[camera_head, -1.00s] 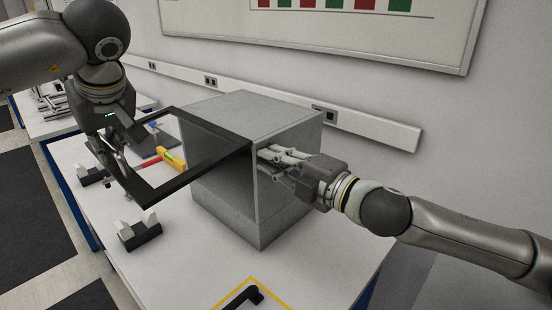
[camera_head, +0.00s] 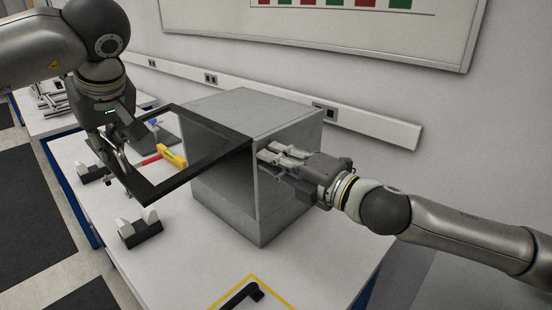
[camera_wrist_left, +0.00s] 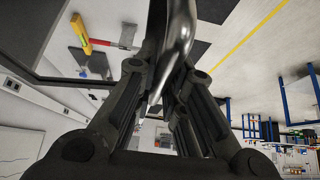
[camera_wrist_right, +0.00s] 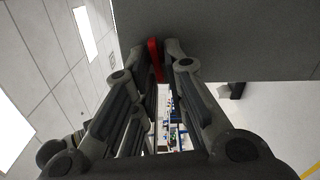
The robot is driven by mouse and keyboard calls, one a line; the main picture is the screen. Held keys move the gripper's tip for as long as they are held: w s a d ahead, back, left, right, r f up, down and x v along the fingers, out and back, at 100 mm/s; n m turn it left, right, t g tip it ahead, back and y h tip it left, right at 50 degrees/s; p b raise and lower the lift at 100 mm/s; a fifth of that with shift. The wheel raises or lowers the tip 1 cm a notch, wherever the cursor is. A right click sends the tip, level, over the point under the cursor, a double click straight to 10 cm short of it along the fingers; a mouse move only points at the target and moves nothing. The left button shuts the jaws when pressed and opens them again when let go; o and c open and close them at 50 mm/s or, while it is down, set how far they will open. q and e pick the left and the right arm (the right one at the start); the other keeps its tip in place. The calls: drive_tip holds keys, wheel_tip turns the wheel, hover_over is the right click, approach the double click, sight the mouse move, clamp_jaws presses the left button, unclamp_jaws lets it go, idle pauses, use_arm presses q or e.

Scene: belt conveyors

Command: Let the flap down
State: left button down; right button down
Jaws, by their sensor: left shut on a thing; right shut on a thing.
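The flap (camera_head: 205,167) is a black frame around a clear opening, standing out roughly level from the upper front edge of a grey box (camera_head: 240,105). My left gripper (camera_head: 122,168) is at the flap's outer edge, shut on a shiny curved metal handle, which shows between its fingers in the left wrist view (camera_wrist_left: 176,45). My right gripper (camera_head: 268,156) is at the right side of the box. In the right wrist view its fingers are shut on a small red tab (camera_wrist_right: 153,60) beside the grey wall. In the head view the tab is hidden by the fingers.
A black handle-shaped part (camera_head: 243,296) lies in a yellow outline at the table's front. A wall rail runs behind the box.

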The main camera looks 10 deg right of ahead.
drive_tip(key=c, duration=1.6)
unclamp_jaws()
drive_tip(key=shift+c, duration=0.2)
drive_tip(key=shift+s+d, duration=0.1)
drive_tip(key=v, duration=1.1)
drive_tip(key=shift+s+d, duration=0.25)
